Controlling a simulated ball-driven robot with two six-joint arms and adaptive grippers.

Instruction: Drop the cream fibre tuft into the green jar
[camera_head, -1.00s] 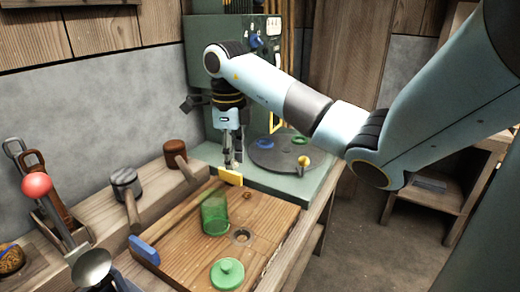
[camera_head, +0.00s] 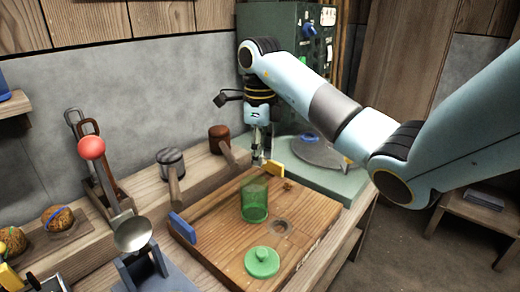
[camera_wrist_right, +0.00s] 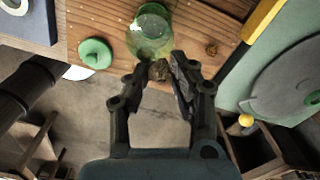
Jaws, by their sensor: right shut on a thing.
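The green see-through jar (camera_head: 255,208) stands upright on the wooden board, open at the top; it also shows in the right wrist view (camera_wrist_right: 150,35). My right gripper (camera_head: 262,155) points down above and just behind the jar in the head view. In the wrist view its fingers (camera_wrist_right: 163,68) are shut on a small brownish tuft (camera_wrist_right: 160,71), seen at the fingertips near the jar's lower edge. The tuft's cream colour is not clear, and it is hardly visible in the head view. My left gripper is not in view.
A green lid (camera_head: 262,262) lies on the wooden board (camera_head: 222,240) in front of the jar. A brown lump or knot (camera_head: 289,185) is right of the jar. Mallets (camera_head: 171,170) and a ladle (camera_head: 133,235) stand left.

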